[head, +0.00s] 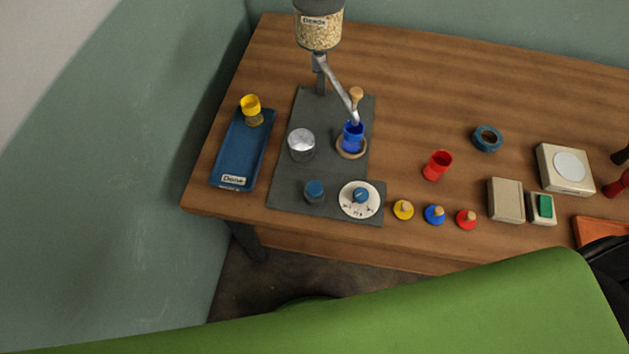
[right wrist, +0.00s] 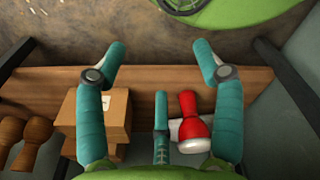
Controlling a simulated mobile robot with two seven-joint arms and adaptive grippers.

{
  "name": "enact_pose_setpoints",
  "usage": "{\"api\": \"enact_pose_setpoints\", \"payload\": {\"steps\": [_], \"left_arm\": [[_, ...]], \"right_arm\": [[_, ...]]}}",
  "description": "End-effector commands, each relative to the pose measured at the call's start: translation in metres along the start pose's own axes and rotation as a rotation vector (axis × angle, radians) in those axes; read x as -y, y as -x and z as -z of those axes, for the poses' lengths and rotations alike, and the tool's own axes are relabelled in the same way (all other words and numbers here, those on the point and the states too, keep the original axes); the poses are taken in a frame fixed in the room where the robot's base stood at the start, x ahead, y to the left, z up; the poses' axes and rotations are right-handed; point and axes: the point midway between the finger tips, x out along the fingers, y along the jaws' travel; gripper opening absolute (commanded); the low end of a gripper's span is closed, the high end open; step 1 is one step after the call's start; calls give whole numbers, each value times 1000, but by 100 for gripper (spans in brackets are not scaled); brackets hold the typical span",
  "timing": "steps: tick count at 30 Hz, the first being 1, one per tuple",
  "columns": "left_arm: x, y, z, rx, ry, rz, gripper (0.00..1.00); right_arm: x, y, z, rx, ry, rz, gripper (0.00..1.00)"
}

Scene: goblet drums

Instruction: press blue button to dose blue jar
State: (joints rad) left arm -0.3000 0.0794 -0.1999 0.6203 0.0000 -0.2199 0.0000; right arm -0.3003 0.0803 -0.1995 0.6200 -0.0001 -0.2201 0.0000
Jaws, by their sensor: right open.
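The blue jar (head: 352,138) stands upright in a ring on the grey board, under the metal spout of the "Beads" dispenser (head: 320,30). A round, blue-topped button (head: 314,190) sits near the board's front edge, left of a white dial (head: 347,209) with a blue knob. No gripper is near the button or the jar in the head view. My right gripper (right wrist: 160,47) shows in the right wrist view, its teal fingers spread wide and nothing between the tips. My left gripper is in neither view.
A blue "Done" tray (head: 228,165) holds a yellow jar (head: 250,105). A red jar (head: 437,165), a blue tape roll (head: 487,139) and several lids stand right of the board. A red handled object (right wrist: 189,120) and a box (right wrist: 112,108) lie beyond my right fingers.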

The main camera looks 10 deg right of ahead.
Motion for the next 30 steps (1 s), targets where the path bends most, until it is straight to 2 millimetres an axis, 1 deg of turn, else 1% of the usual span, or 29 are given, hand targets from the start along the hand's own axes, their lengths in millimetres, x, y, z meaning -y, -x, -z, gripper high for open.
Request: {"api": "enact_pose_setpoints", "payload": {"steps": [10,11,12,14,15,30], "left_arm": [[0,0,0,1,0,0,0],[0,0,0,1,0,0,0],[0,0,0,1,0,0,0],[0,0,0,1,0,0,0],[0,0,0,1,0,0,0],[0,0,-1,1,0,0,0]], "right_arm": [[1,0,0,0,0,1,68],[1,0,0,0,0,1,56],[1,0,0,0,0,1,40],[1,0,0,0,0,1,16],[1,0,0,0,0,1,0],[1,0,0,0,0,2,0]]}}
